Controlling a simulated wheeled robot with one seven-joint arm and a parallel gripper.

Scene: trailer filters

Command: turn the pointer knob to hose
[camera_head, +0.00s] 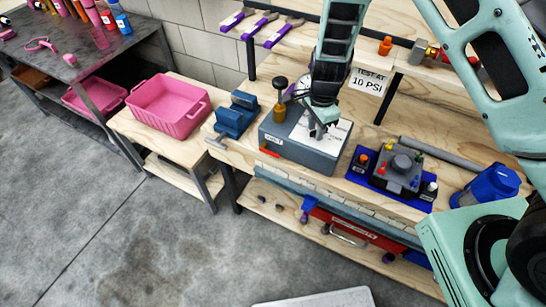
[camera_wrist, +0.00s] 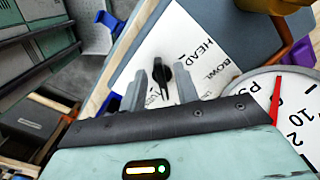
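The black pointer knob (camera_wrist: 163,72) sits on a white label plate (camera_wrist: 168,40) on top of a grey box (camera_head: 290,147) on the bench. HEAD and BOWL can be read on the plate; other lettering is partly covered by a finger, and I cannot read HOSE. In the wrist view my gripper (camera_wrist: 160,84) is open, with one finger on each side of the knob and a gap showing to each. In the head view my gripper (camera_head: 319,129) is low over the plate and hides the knob. Which mark the knob points to is unclear.
A pressure gauge (camera_wrist: 285,105) with a red needle stands close beside my gripper. A brass-coloured knob (camera_head: 280,112) rises at the box's left. A blue vise (camera_head: 236,116) is further left, and a grey device on a blue mat (camera_head: 362,181) is right.

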